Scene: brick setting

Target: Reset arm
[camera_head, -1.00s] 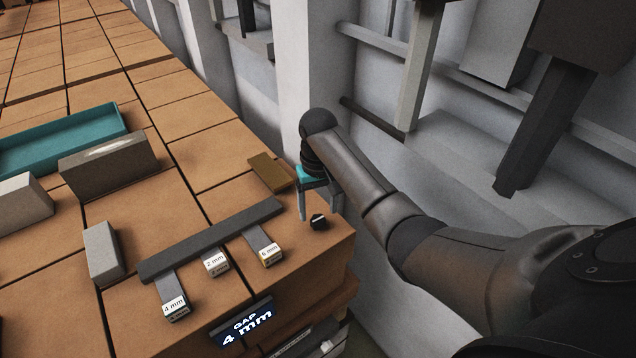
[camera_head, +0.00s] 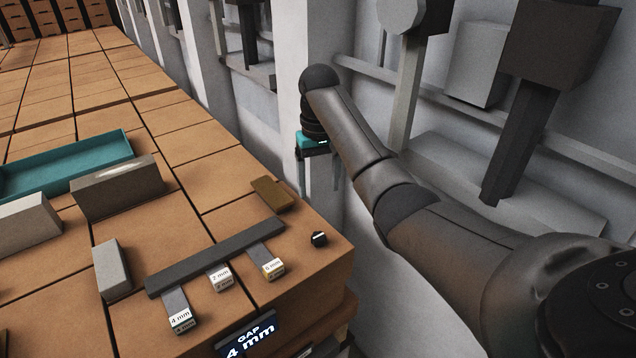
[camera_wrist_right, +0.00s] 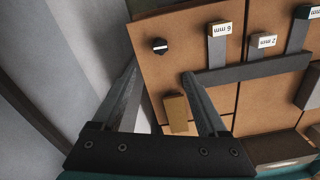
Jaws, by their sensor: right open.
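My right gripper (camera_head: 318,172) hangs fingers-down just past the right edge of the brick surface in the head view. It is open and empty. In the right wrist view its two fingers (camera_wrist_right: 158,88) are spread apart, with the surface's edge between them. A small black knob (camera_head: 319,239) with a white mark stands near the surface's corner; it also shows in the right wrist view (camera_wrist_right: 160,46). A dark bar (camera_head: 215,259) bears tabs labelled 4 mm (camera_head: 180,318), 2 mm (camera_head: 221,279) and 6 mm (camera_head: 273,268). My left gripper is not in view.
A small brown block (camera_head: 271,194) lies near the right edge. A teal tray (camera_head: 70,160), a dark grey block (camera_head: 117,190) and light grey blocks (camera_head: 112,268) stand to the left. A "GAP 4 mm" sign (camera_head: 248,338) is on the front. A grey wall stands to the right.

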